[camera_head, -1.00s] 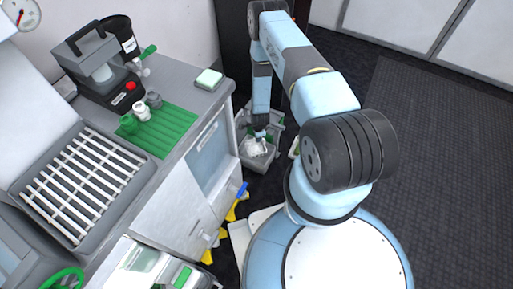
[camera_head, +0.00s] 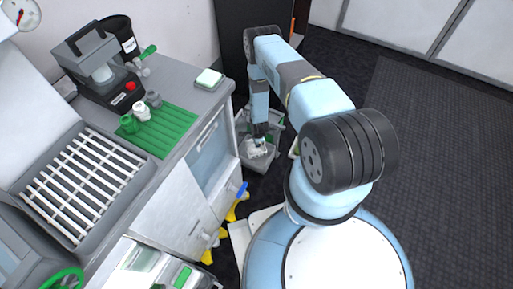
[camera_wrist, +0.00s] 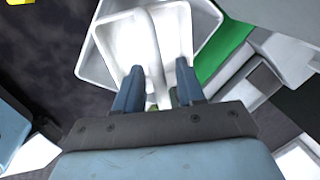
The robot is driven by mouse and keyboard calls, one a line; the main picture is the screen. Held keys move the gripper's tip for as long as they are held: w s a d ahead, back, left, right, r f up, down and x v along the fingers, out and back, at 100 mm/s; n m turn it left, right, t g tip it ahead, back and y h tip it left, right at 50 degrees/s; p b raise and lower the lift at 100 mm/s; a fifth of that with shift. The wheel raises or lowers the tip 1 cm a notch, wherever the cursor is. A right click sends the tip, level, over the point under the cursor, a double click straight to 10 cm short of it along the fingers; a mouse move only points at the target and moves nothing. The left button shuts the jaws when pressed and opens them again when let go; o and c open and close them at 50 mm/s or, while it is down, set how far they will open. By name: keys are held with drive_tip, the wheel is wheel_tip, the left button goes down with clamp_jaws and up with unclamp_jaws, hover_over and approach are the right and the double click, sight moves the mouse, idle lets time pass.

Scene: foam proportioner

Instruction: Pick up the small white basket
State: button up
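The small white basket (camera_head: 257,149) sits low in a grey bin (camera_head: 262,165) on the floor beside the counter. In the wrist view the white basket (camera_wrist: 140,35) is just beyond my fingertips, with its bright inside facing the camera. My gripper (camera_head: 260,139) points down into the bin at the basket. In the wrist view its two fingers (camera_wrist: 158,80) stand apart, with a narrow white part of the basket between them. Whether the fingers touch it cannot be told. The basket's lower side is hidden.
The counter's front (camera_head: 208,155) rises close left of the bin. Yellow and blue valve handles (camera_head: 238,198) stick out from the counter below. A dark cabinet (camera_head: 232,45) stands behind the arm. The dark floor at right (camera_head: 440,140) is clear.

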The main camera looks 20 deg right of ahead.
drive_tip(key=shift+c, duration=0.5)
clamp_jaws()
